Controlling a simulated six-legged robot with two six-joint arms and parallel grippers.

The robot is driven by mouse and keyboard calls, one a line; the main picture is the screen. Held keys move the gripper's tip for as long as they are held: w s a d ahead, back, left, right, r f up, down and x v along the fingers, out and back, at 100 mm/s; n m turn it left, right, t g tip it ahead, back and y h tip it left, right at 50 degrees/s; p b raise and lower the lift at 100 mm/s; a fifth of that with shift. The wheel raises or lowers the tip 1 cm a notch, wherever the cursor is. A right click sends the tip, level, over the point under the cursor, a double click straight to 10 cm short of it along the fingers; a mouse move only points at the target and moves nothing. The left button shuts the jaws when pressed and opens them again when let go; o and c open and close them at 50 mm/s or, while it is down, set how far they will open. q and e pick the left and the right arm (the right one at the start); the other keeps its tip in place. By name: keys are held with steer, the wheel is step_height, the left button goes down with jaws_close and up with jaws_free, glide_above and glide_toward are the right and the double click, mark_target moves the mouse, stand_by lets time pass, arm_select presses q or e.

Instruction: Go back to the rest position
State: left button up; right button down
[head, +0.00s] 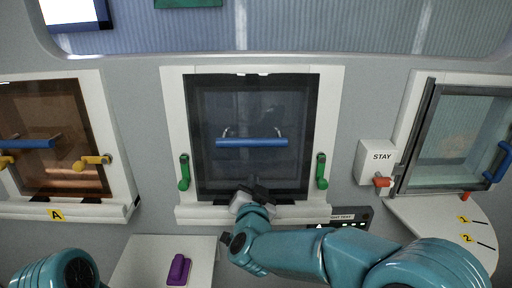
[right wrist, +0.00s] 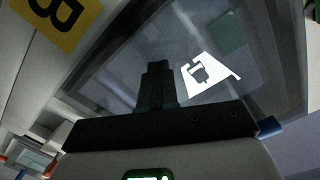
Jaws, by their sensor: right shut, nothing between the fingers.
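My right gripper (head: 262,190) is in front of the lower edge of the middle dark hatch (head: 225,170), below its blue handle (head: 252,143). Its fingers are together and empty; they also show closed in the right wrist view (right wrist: 156,85). It is apart from the handle; I cannot tell whether it touches the frame. My right arm reaches in from the lower right. Only a teal part of my left arm shows at the lower left; its gripper is out of view.
Green latches (head: 184,172) flank the middle hatch. The left hatch (head: 60,110) has yellow latches (head: 92,161). A STAY box (head: 377,154) stands beside the right glass hatch (head: 455,140). Below are a purple block (head: 178,269) on a white panel (head: 140,262) and a numbered white shelf (head: 430,220).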

steer(key=shift+w, duration=0.3)
stand_by(0.4)
steer(key=shift+s+f, duration=0.1)
steer(key=shift+s, duration=0.45)
steer(key=s+b, duration=0.2)
steer(key=s, duration=0.6)
steer(key=shift+r, duration=0.4)
steer(key=shift+w+f, duration=0.1)
